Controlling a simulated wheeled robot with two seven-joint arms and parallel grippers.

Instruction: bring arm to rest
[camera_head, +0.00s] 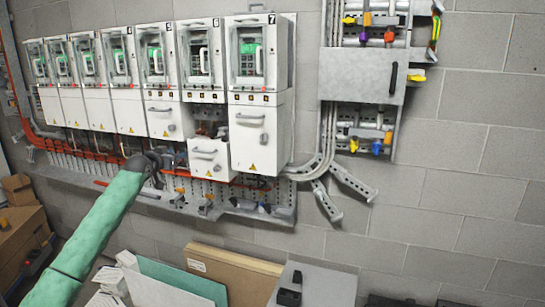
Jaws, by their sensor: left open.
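My left arm comes in from the lower left in a green sleeve and reaches up towards the row of drives. My left gripper (157,162) is dark and small in the view, just below the lower cover of drive 5 (163,118). I see nothing held in it, and it is open. I cannot tell whether it touches the rail behind it. My right gripper is not in view.
Drive 6 (202,62) has a dark gap under it, with a white cover (208,158) sitting lower. Drive 7 (257,60) is beside it. A grey metal rack (362,75) hangs right. Boards (230,272) and a grey box (315,285) stand below. The right wall is bare.

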